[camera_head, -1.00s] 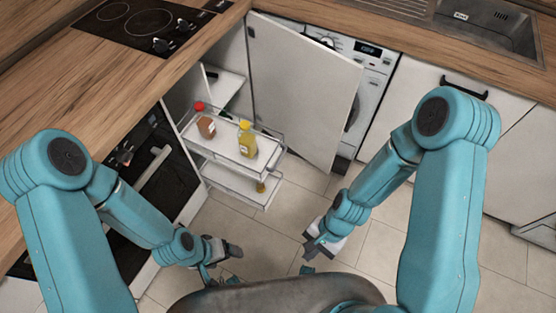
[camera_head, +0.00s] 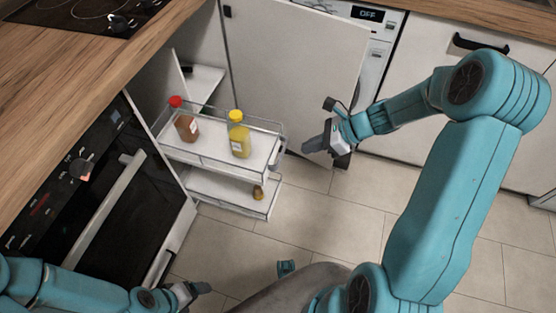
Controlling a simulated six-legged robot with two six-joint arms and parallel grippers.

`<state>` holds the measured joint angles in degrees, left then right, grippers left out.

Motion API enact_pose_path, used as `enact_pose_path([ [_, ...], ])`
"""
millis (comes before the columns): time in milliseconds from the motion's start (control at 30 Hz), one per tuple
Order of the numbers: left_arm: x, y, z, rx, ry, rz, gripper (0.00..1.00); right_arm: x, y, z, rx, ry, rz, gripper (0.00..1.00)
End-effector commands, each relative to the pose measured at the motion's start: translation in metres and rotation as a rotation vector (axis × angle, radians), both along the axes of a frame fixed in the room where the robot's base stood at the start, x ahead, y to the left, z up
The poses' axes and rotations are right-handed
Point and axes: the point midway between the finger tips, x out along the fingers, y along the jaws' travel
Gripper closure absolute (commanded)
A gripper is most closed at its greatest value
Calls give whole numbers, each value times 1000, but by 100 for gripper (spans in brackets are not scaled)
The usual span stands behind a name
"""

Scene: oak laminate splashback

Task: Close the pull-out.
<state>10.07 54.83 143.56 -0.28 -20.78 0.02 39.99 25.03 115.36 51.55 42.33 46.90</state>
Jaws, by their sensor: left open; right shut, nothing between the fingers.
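The pull-out (camera_head: 222,160) stands extended from the corner cabinet, with an upper and a lower railed shelf. A brown bottle with a red cap (camera_head: 184,122) and a yellow bottle (camera_head: 239,134) stand on its upper shelf. A small bottle (camera_head: 258,192) shows at the lower shelf (camera_head: 228,191). My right gripper (camera_head: 310,147) is shut and empty, just right of the pull-out's front end and in front of the white door. I cannot tell whether it touches either. My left gripper (camera_head: 200,291) is open and empty, low over the floor, near the oven.
The white cabinet door (camera_head: 300,75) stands open behind the pull-out, partly covering the washing machine (camera_head: 385,55). The oven (camera_head: 100,200) with its bar handle (camera_head: 112,213) is at the left, under the wooden worktop and hob (camera_head: 85,12). The tiled floor (camera_head: 330,220) in front is free.

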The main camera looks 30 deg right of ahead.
Motion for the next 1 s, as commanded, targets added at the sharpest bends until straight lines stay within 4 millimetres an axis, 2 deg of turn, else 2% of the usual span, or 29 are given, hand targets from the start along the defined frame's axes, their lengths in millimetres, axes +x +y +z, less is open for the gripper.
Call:
enact_pose_path([
  [33, 0, 0, -20, 0, 0, 0, 20, -3, -16, -15, -17, -8, -34, 100],
  [200, 1, 0, -42, 0, -1, 0, 20, -18, -53, -30, -53, -17, -114, 100],
  [300, 0, 0, -49, 0, 0, 0, 20, -25, -65, -36, -62, -17, -143, 100],
  [400, 0, 0, -53, 0, -1, 0, 20, -28, -70, -42, -62, -11, -155, 100],
  [567, 1, 0, -60, 0, -1, 0, 20, -18, -61, -56, -59, -9, -154, 100],
  [933, 1, 0, -88, 0, -1, 0, 20, 28, -22, -113, -60, -9, -149, 100],
  [967, 1, 0, -90, 0, -1, 0, 20, 31, -19, -117, -61, -9, -147, 100],
  [1000, 1, 0, -88, 0, -1, 0, 20, 38, -14, -112, -61, -12, -146, 100],
])
